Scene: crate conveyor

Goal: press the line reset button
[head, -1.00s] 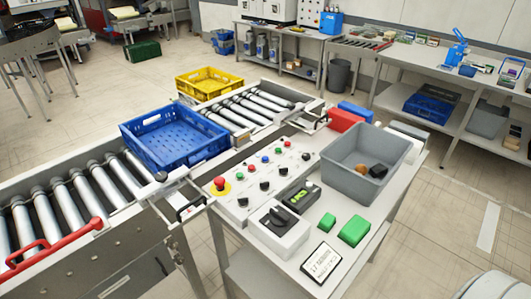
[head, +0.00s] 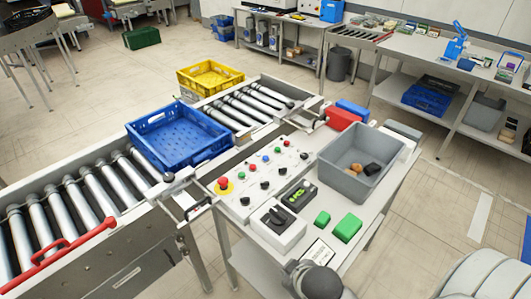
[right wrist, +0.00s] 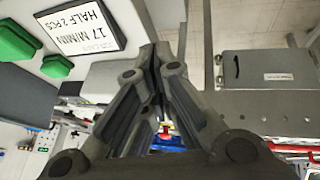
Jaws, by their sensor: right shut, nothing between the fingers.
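The white control panel (head: 240,205) stands on the table beside the conveyor. It carries a red mushroom button on a yellow base (head: 223,185), a row of small green, blue and red buttons (head: 265,158) and several black knobs. Their labels are too small to read, so I cannot tell which is the line reset button. My right gripper (right wrist: 163,62) is shut and empty in the right wrist view, near the table edge and apart from the panel. A dark part of my right arm shows at the bottom of the head view. My left gripper is not in view.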

